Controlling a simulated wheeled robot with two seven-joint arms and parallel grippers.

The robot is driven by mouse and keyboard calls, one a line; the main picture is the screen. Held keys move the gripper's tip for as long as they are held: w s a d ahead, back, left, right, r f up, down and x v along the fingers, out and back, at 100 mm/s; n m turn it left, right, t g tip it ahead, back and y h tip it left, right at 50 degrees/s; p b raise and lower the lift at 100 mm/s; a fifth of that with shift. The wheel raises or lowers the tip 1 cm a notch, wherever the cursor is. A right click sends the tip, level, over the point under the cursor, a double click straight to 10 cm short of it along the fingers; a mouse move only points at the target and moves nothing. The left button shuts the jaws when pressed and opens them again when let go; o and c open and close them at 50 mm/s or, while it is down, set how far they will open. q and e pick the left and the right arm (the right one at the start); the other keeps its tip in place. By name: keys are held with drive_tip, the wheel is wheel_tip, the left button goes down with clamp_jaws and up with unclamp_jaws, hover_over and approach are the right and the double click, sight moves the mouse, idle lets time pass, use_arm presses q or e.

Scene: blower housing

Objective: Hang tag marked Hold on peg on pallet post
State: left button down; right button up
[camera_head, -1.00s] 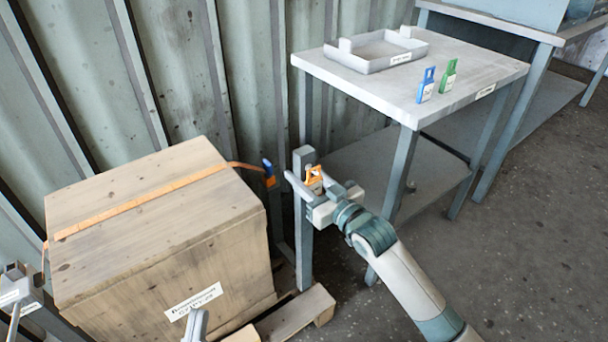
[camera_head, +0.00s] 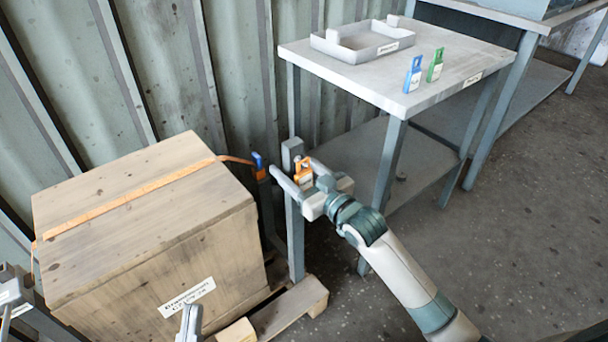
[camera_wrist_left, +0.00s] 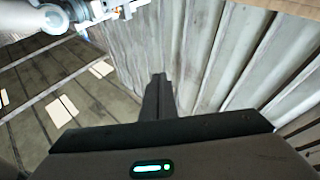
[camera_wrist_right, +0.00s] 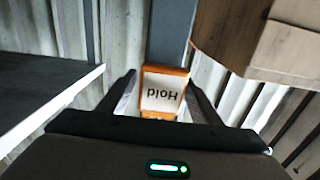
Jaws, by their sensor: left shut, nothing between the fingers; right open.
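The orange-framed tag marked Hold (camera_wrist_right: 163,92) is upright against the grey pallet post (camera_head: 294,235); it also shows in the head view (camera_head: 303,172). The peg is hidden, so I cannot tell exactly how the tag is held there. My right gripper (camera_wrist_right: 160,88) is open, its fingers on either side of the tag. Any contact between fingers and tag is unclear. In the left wrist view my left gripper (camera_wrist_left: 157,85) is shut and empty, away from the tag. What seems to be its tip (camera_head: 190,322) shows at the bottom of the head view.
A strapped wooden crate (camera_head: 150,215) sits on the pallet (camera_head: 290,305) left of the post. Behind, a table (camera_head: 440,95) holds a grey tray (camera_head: 350,48), a blue tag (camera_head: 413,76) and a green tag (camera_head: 435,66). Corrugated wall stands close behind the crate.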

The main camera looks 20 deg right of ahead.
use_arm(q)
wheel_tip(320, 180, down, 8)
drive_tip(key=w+g+y+p, duration=0.1)
drive_tip(key=w+g+p, duration=0.1)
drive_tip(key=g, duration=0.2)
drive_tip(key=shift+w+a+g+y, duration=0.25)
drive_tip(key=shift+a+g+y, duration=0.05)
drive_tip(key=shift+a, duration=0.15)
use_arm(e)
drive_tip(key=v, duration=1.7)
drive_tip(key=shift+s, duration=0.2)
use_arm(q)
drive_tip(key=shift+r, duration=0.15)
